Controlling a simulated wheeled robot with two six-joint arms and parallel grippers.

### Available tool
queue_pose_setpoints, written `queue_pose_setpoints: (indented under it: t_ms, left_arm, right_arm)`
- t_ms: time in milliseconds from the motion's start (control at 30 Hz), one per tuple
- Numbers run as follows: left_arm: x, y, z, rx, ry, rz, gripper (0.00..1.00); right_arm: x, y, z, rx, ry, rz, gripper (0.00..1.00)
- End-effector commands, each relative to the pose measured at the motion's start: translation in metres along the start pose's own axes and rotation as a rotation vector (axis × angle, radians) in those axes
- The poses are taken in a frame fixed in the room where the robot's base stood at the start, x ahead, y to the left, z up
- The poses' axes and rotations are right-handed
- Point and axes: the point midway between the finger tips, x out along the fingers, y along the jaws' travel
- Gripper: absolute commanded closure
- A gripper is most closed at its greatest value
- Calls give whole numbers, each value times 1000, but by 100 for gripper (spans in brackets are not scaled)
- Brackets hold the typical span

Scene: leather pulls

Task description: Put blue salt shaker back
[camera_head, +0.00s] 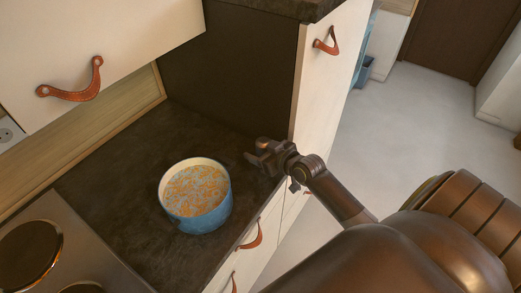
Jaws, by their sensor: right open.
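My right gripper (256,158) reaches in from the right over the dark countertop, close to the tall dark side panel. It is open, and I see nothing between its fingers. I cannot make out a salt shaker in this view. The only blue thing on the counter is a round blue pot (203,217) with a cream inner rim and a speckled orange filling. The pot stands upright, left of my right gripper and apart from it. My left gripper does not show.
The dark countertop (120,165) is bare behind and left of the pot. A stove (62,248) with round hotplates is at the lower left. A wall cupboard (130,30) with a leather pull hangs above. A tall cabinet (321,75) stands right of the counter; open floor (430,125) lies beyond.

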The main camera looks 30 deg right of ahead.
Motion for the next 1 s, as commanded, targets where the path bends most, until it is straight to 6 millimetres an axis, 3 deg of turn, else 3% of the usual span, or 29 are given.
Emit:
queue_pose_setpoints:
  t_ms: [267,700,1000]
  left_arm:
    - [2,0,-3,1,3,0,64]
    - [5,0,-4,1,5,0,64]
    - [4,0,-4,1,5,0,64]
  right_arm:
    - [-15,1,1,-3,0,1,36]
    - [-97,0,1,-4,-3,0,36]
    - [-120,0,0,-2,0,-1,36]
